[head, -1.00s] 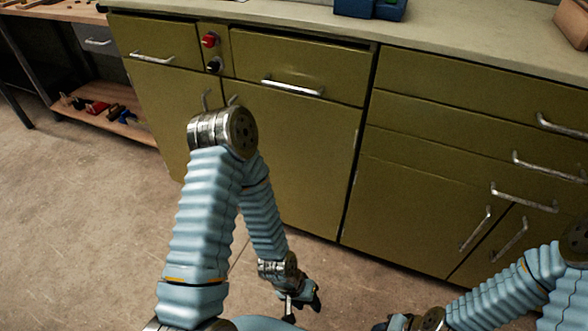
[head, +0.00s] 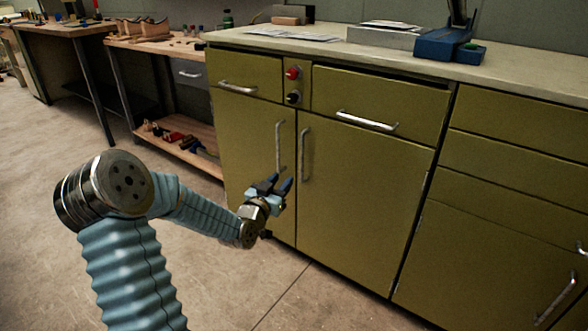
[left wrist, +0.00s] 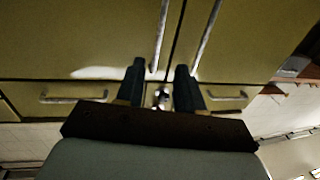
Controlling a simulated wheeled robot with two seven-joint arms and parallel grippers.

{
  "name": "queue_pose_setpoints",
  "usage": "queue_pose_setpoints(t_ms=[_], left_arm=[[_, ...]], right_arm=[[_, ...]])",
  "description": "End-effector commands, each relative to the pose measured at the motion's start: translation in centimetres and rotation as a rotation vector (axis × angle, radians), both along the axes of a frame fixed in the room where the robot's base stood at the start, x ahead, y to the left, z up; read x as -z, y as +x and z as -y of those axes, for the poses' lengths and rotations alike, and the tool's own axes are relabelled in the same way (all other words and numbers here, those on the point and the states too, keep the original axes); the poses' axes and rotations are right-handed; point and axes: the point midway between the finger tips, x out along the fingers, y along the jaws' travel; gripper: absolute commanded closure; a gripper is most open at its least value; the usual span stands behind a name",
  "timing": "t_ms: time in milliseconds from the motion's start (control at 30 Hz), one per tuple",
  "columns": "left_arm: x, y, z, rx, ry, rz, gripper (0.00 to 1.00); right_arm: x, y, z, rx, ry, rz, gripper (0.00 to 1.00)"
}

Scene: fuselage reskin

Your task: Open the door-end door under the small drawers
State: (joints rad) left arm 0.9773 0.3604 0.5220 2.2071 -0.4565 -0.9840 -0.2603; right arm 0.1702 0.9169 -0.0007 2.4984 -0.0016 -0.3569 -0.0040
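The olive cabinet has two shut doors side by side beneath its small drawers: a narrower left door (head: 240,150) and a wider right door (head: 360,200). Their upright metal handles, left (head: 278,147) and right (head: 305,155), flank the seam between them. My left gripper (head: 277,186) is open and empty, in front of the left door near the lower end of its handle. In the left wrist view, the fingers (left wrist: 160,85) are spread, and the door handles show beyond them at left (left wrist: 160,35) and right (left wrist: 207,35). No handle is visibly gripped. My right gripper is not in view.
Small drawers (head: 380,100) and red and black knobs (head: 293,73) are above the doors. Another drawer unit (head: 520,170) adjoins on the right. A workbench with a low shelf (head: 180,140) stands at left. The floor (head: 260,285) before the doors is clear.

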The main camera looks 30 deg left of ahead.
Motion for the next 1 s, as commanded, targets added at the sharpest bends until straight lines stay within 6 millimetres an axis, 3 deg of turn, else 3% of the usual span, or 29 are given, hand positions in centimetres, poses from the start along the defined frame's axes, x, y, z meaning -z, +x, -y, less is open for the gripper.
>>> queue_pose_setpoints(t_ms=[533, 733, 1000], left_arm=[[0.1, 11.1, -1.1, 0.002, -0.008, -0.003, 0.63], [0.1, 12.8, -1.4, 0.002, -0.008, -0.005, 0.63], [0.2, 13.0, -1.4, 0.002, -0.008, -0.006, 0.63]], right_arm=[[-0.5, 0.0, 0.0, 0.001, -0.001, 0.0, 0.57], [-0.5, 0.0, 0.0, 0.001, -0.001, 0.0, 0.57], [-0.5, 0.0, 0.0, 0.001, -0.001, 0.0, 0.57]])
